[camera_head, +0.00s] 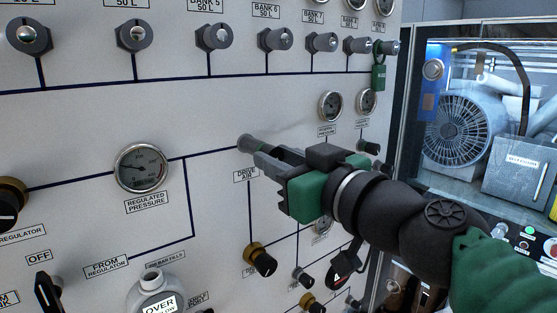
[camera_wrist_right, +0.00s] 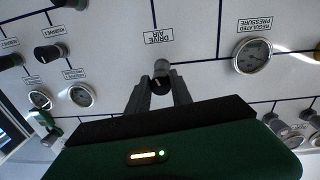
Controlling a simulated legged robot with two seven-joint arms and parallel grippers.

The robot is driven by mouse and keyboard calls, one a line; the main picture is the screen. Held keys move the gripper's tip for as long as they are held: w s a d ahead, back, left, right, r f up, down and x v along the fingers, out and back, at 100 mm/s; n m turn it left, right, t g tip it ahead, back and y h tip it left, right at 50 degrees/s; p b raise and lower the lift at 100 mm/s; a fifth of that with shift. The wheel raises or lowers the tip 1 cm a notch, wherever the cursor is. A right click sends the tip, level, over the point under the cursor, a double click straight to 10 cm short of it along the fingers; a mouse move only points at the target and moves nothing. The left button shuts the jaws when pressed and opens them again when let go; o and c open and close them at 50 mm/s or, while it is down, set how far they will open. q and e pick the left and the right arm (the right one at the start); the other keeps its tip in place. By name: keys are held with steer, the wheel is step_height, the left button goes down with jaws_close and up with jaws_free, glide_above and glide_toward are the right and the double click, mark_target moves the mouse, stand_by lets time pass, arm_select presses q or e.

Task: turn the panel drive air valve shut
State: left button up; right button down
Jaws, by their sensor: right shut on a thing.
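The drive air valve (camera_head: 245,142) is a small dark knob on the panel, just above the "DRIVE AIR" label (camera_head: 246,175). My right gripper (camera_head: 268,155) comes in from the right and is shut on this knob. The fingers cover part of it in the head view. In the right wrist view the knob (camera_wrist_right: 161,82) shows between the two grey fingertips of my right gripper (camera_wrist_right: 160,95), with the label upside down above it. The knob's turn angle cannot be read. My left gripper is not in view.
The regulated pressure gauge (camera_head: 142,168) is to the left of the valve. A brass-based knob (camera_head: 260,260) is below it. A row of bank valves (camera_head: 213,37) runs along the top, with a green padlock (camera_head: 379,77) at its right end. A compressor cabinet (camera_head: 490,110) stands at right.

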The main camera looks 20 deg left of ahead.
steer(key=shift+f, duration=0.1)
steer(key=m, duration=1.5)
steer(key=m+g, duration=0.1)
steer(key=m, duration=0.7)
steer(key=shift+r, duration=0.3)
steer(key=m+p, duration=0.1)
steer(key=m, duration=0.4)
steer(key=shift+m+y, duration=0.4)
steer(key=m+p, duration=0.1)
steer(key=m, duration=0.4)
steer(key=shift+p, duration=0.4)
steer(key=m+p, duration=0.1)
steer(key=m, duration=0.4)
steer(key=shift+f, duration=0.2)
steer(key=shift+w+m+y, duration=0.1)
steer(key=shift+m+y, duration=0.2)
steer(key=shift+f, duration=0.1)
